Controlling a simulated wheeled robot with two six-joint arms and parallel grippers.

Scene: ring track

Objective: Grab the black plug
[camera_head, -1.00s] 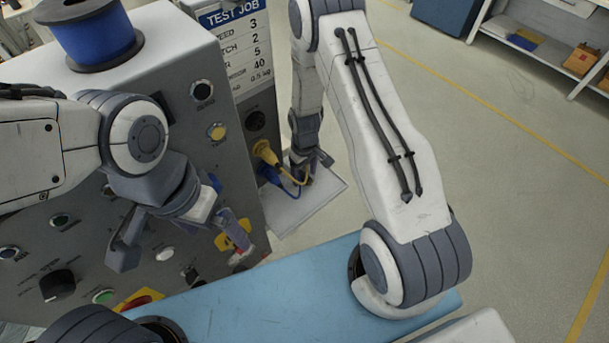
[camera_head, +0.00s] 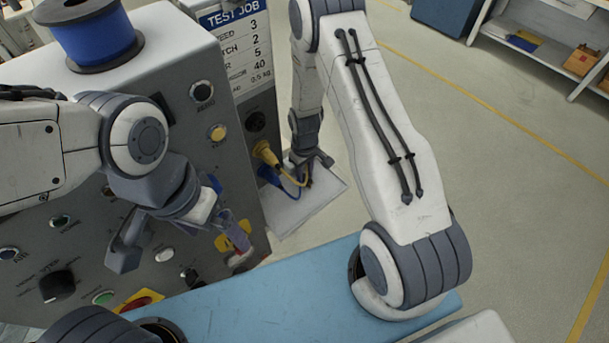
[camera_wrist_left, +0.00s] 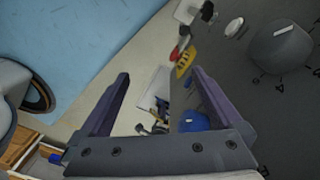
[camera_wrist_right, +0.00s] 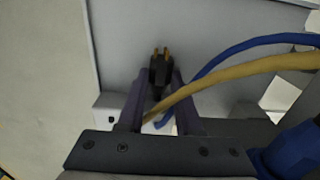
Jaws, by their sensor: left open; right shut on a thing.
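The black plug (camera_wrist_right: 158,72) shows in the right wrist view with its brass prongs pointing up the picture. My right gripper (camera_wrist_right: 155,92) is shut on it, one finger on each side of its body. In the head view my right gripper (camera_head: 309,167) is small, low beside the grey cabinet and over the pale tray; the plug is too small to make out there. My left gripper (camera_wrist_left: 160,85) is open and empty, in front of the cabinet's control panel; in the head view it is the left one (camera_head: 178,245).
A yellow plug (camera_head: 266,154) and a blue plug (camera_head: 268,174) sit in the cabinet's side, their cables running by my right gripper. The pale tray (camera_head: 290,214) lies below. A blue spool (camera_head: 95,35) stands on the cabinet. Open floor lies to the right.

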